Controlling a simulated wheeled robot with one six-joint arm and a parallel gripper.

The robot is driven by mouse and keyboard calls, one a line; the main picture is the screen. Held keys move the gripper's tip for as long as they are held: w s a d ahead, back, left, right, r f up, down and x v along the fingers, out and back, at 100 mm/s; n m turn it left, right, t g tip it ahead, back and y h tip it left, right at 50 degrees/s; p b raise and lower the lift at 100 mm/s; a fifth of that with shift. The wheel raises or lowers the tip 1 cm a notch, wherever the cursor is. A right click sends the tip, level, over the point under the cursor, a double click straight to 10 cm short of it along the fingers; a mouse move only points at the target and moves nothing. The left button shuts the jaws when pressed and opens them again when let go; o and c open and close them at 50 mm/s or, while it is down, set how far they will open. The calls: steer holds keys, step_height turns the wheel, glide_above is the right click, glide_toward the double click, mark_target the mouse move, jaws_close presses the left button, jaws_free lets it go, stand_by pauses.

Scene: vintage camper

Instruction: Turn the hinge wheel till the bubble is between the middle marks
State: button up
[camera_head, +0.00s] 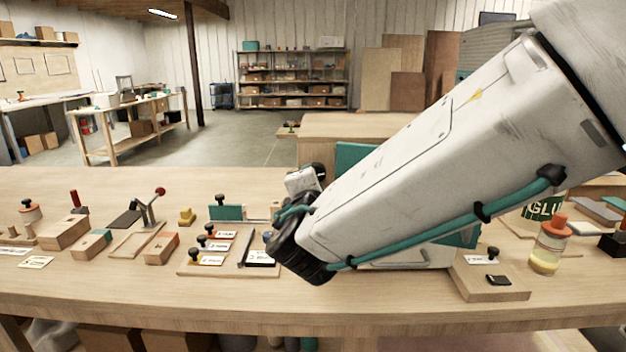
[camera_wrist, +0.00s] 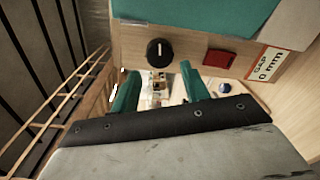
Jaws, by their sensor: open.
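In the wrist view, a round black knob (camera_wrist: 160,52) with a pale mark is on the front of a wooden body under a teal panel (camera_wrist: 205,14). I cannot tell whether this knob is the hinge wheel. My gripper (camera_wrist: 160,73) is open with two teal fingers, and the knob shows just beyond the gap between the fingertips. Nothing is seen between the fingers. No bubble or middle marks can be made out. In the head view my arm hides much of the teal-panelled thing (camera_head: 356,157).
In the wrist view, a red block (camera_wrist: 219,58) and a "GAP 0 mm" label (camera_wrist: 264,64) are right of the knob. In the head view, a board with labelled knobs (camera_head: 205,268) lies left of my wrist. A bottle (camera_head: 549,246) and a small wooden block (camera_head: 486,280) are at right.

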steer(key=shift+s+r, duration=0.1)
steer(key=shift+s, duration=1.55)
steer(key=s+d+f+m+g+h, duration=0.4)
steer(key=s+d+m+g, duration=0.2)
steer(key=d, duration=0.5)
steer(key=s+d+f+m+g+h, duration=0.35)
steer(key=s+d+m+g, duration=0.2)
steer(key=d, duration=0.45)
steer(key=s+d+m+g+y, duration=0.2)
steer(key=s+m+y, duration=0.2)
steer(key=s, duration=0.3)
steer(key=s+d+m+g+y, duration=0.2)
steer(key=s+d+m+y, duration=0.1)
steer(key=s+m, duration=0.3)
steer(key=shift+s+y, duration=0.55)
steer(key=shift+s, duration=0.7)
